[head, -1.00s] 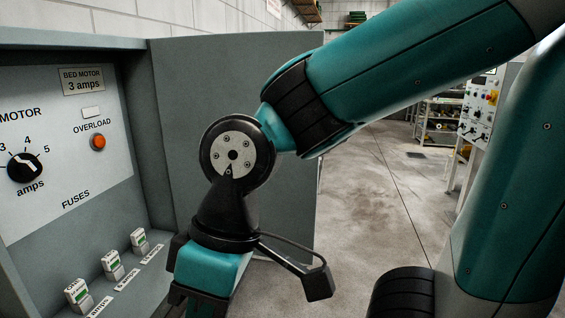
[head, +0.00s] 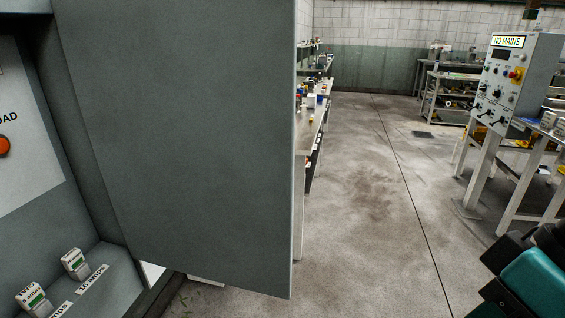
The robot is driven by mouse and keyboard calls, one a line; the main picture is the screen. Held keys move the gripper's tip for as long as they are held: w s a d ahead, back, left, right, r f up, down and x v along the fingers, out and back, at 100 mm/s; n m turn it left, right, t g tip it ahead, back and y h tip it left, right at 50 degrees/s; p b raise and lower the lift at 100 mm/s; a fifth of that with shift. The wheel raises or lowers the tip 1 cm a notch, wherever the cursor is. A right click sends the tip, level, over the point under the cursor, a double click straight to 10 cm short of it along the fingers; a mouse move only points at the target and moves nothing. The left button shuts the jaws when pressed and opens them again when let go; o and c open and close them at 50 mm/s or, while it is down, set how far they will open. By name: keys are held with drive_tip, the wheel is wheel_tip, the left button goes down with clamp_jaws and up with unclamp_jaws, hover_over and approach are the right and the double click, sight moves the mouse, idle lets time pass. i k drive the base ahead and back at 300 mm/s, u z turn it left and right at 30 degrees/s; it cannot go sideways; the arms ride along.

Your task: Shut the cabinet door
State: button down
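The cabinet door (head: 190,140) is a large flat grey panel in the head view. It stands open, swung out from the right side of the cabinet (head: 100,275), with its free edge on the right. The cabinet's inside shows at the left edge. A teal and black part of my arm's end, apparently my gripper (head: 525,275), shows at the bottom right corner, cut off by the frame. It is well to the right of the door with a gap between them. Its fingertips cannot be made out.
Inside the cabinet are an orange overload button (head: 3,146) and white fuse holders (head: 75,264). Bare concrete floor (head: 370,220) lies right of the door. A "NO MAINS" control panel (head: 510,80) on a stand is at the right. A workbench (head: 312,125) stands behind the door.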

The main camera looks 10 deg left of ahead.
sight(188, 107)
drive_tip(key=z, duration=0.15)
drive_tip(key=i, duration=3.15)
drive_tip(key=u, duration=3.9)
drive_tip(key=k, duration=0.65)
drive_tip(key=z, duration=0.15)
